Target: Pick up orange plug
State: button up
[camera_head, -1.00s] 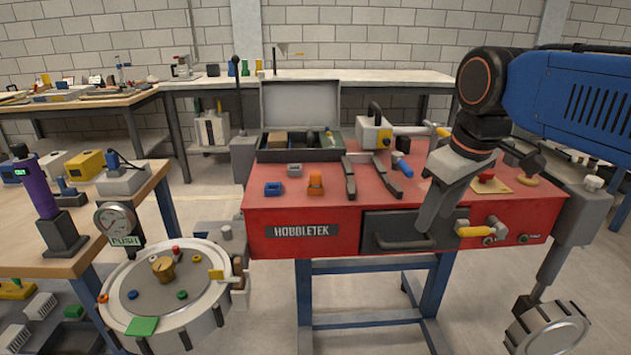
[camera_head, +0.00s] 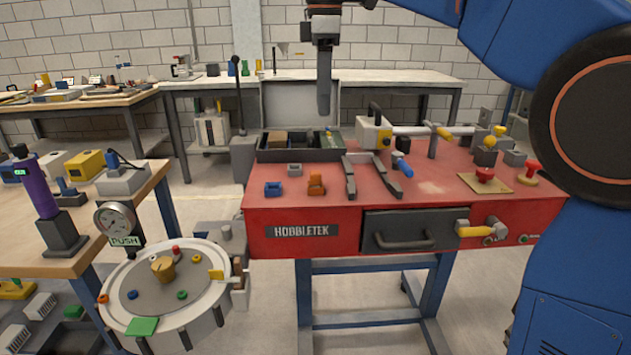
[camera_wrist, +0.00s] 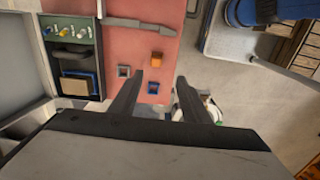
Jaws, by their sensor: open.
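The orange plug (camera_head: 316,184) stands on the red workbench top, near its front left edge. It also shows in the wrist view (camera_wrist: 157,57), beyond and between my fingertips. My gripper (camera_head: 323,108) hangs pointing down, high above the bench and well clear of the plug. In the wrist view its two fingers (camera_wrist: 160,82) are spread apart with nothing held between them.
A blue block (camera_head: 273,189) and a grey block (camera_head: 295,170) stand left of the plug. An open toolbox (camera_head: 300,153) is behind.

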send_over(316, 172)
jog(key=f, duration=1.2)
jog(key=shift+s+d, duration=0.3)
jog(key=shift+s, duration=0.1)
jog(key=f, duration=0.3)
jog(key=shift+w+a+f, duration=0.35)
jog(key=shift+a, duration=0.05)
jog(key=shift+f, duration=0.75)
grip_shut()
